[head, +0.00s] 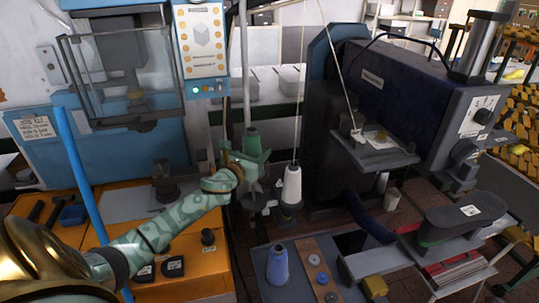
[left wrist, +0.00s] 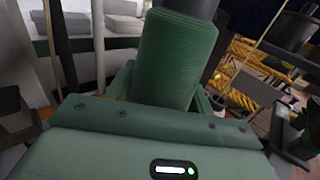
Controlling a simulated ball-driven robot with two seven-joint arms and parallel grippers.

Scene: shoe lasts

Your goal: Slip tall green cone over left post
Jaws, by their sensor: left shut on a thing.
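The tall green cone (head: 252,140) is upright in my left gripper (head: 250,160), which is shut on it. In the left wrist view the ribbed green cone (left wrist: 172,58) stands up from between the jaws, its lower end hidden by the gripper body. Below the gripper in the head view is the left side of the thread stand (head: 258,206), beside a white cone (head: 291,184) seated on the stand. The left post itself is mostly hidden behind my gripper, so I cannot tell whether the cone is around it. My right gripper is not in view.
A blue cone (head: 278,264) stands on the front bench. The dark sewing machine (head: 400,95) rises close on the right. A tall thin rod (head: 245,60) stands behind the green cone, and threads hang above the white cone. An orange bench (head: 195,262) lies under my left arm.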

